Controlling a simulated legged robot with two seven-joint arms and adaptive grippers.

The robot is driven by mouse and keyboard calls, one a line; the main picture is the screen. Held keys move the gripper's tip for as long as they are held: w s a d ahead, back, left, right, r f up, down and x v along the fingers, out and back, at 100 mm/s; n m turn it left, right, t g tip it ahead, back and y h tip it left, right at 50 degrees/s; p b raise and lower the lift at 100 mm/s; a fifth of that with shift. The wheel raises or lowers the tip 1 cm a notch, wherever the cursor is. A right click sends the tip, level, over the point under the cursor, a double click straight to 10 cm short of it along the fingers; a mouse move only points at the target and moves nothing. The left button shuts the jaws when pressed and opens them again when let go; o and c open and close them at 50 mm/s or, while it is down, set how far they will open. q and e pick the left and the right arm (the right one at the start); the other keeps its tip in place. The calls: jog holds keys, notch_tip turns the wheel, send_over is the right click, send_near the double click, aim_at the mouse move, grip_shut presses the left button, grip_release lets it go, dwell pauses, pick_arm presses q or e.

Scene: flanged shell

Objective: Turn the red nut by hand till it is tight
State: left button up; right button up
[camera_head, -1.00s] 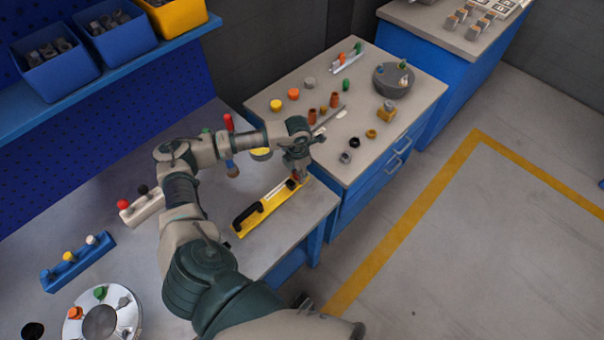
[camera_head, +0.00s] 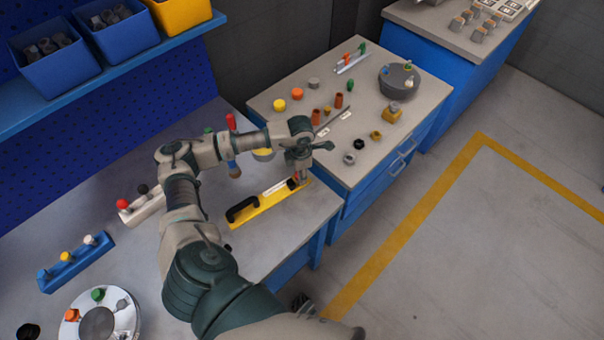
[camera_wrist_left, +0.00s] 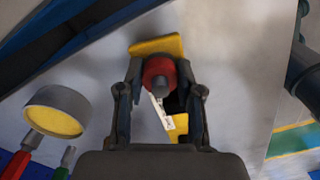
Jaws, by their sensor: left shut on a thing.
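The red nut (camera_wrist_left: 158,72) shows in the left wrist view between the two fingers of my left gripper (camera_wrist_left: 160,92), with a grey stud end in its middle. My left gripper is shut on the nut. In the head view my left gripper (camera_head: 298,176) points down at the right end of the yellow bar-shaped fixture (camera_head: 262,206), and its fingers mostly hide the nut. The yellow fixture lies on the grey bench and has a black handle and a pale label strip. It also shows under the gripper in the left wrist view (camera_wrist_left: 155,46). My right gripper is out of view.
A flanged disc (camera_head: 66,310) with coloured nuts stands at the lower left. A blue rack (camera_head: 75,262) and a white rack (camera_head: 142,208) hold coloured knobs. A screwdriver and a yellow-topped round part (camera_wrist_left: 58,108) lie near the gripper. The right-hand cabinet top (camera_head: 390,150) carries many small parts.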

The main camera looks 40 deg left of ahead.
pick_arm(q)
jog(key=shift+d+r, duration=0.3)
jog(key=shift+d, duration=0.55)
jog(key=shift+a+f, duration=0.1)
jog(key=shift+a, duration=0.35)
jog(key=o, duration=1.2)
jog(key=shift+a+f, duration=0.15)
jog(key=shift+a, duration=0.15)
jog(key=shift+c, duration=0.2)
jog(key=shift+d+r, duration=0.3)
jog(key=shift+d, duration=0.3)
jog(key=shift+w+r, duration=0.1)
jog(key=shift+r, duration=0.25)
notch_tip(320, 180, up, 11)
jog(key=shift+a, duration=0.1)
